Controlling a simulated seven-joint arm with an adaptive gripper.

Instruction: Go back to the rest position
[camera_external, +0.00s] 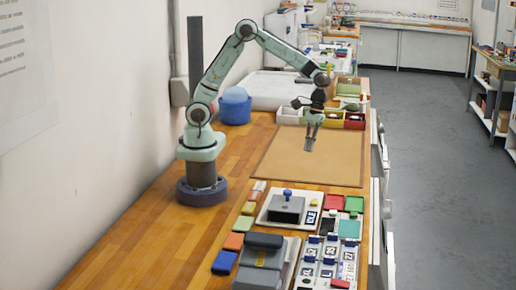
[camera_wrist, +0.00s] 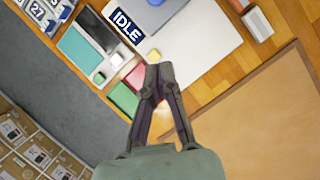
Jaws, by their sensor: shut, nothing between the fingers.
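My gripper (camera_external: 310,145) hangs above the tan mat (camera_external: 275,163) on the wooden table, pointing down, near the mat's back half. In the wrist view my gripper (camera_wrist: 158,72) has its fingertips together, with nothing held between them. The arm arches from its base at the left of the table out over the mat. The mat also shows in the wrist view (camera_wrist: 265,115), at the right, and its visible surface is bare.
Bins (camera_external: 354,120) with small items stand behind the mat. A blue round container (camera_external: 235,108) stands at the back left. A white board with a grey block (camera_external: 286,208), colored pads and number plates (camera_external: 329,254) fill the front. Open wood (camera_external: 135,225) lies at the left.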

